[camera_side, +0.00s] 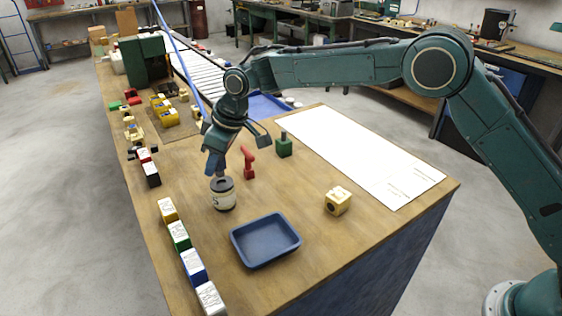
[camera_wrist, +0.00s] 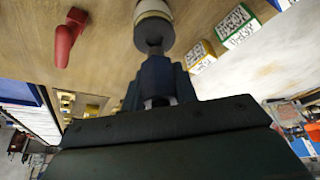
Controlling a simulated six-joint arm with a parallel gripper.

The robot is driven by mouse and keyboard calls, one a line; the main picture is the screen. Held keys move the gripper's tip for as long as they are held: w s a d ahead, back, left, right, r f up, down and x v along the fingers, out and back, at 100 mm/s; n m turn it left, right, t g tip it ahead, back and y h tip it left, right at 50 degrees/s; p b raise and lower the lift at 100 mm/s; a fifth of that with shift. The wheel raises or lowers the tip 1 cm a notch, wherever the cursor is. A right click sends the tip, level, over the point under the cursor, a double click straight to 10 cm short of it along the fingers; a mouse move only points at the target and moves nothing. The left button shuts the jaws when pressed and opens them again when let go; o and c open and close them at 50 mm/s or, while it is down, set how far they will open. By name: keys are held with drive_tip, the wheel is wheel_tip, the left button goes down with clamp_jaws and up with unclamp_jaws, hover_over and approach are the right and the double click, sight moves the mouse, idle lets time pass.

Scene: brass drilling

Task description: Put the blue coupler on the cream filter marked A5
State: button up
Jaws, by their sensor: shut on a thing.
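The cream filter (camera_side: 223,200) stands upright on the bench below my gripper, with a dark top and a partly legible dark mark on its side. It also shows at the top of the wrist view (camera_wrist: 153,8). My gripper (camera_side: 215,153) is shut on the blue coupler (camera_side: 211,167), which points down, slightly tilted, at the filter's top. In the wrist view the coupler (camera_wrist: 157,74) covers part of the filter's dark top. I cannot tell whether coupler and filter touch. The fingers hide the coupler's upper part.
A red part (camera_side: 249,162) stands close right of my gripper, with a green block (camera_side: 284,146) beyond. A blue tray (camera_side: 235,243) and a cream block (camera_side: 338,200) are nearer the front. Labelled blocks (camera_side: 179,236) line the left edge. Bare wood lies between.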

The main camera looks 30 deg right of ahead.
drive_tip(key=shift+f, duration=0.9)
drive_tip(key=shift+f, duration=0.1)
drive_tip(key=o, duration=1)
drive_tip(key=shift+o, duration=0.2)
drive_tip(key=v, duration=1.2)
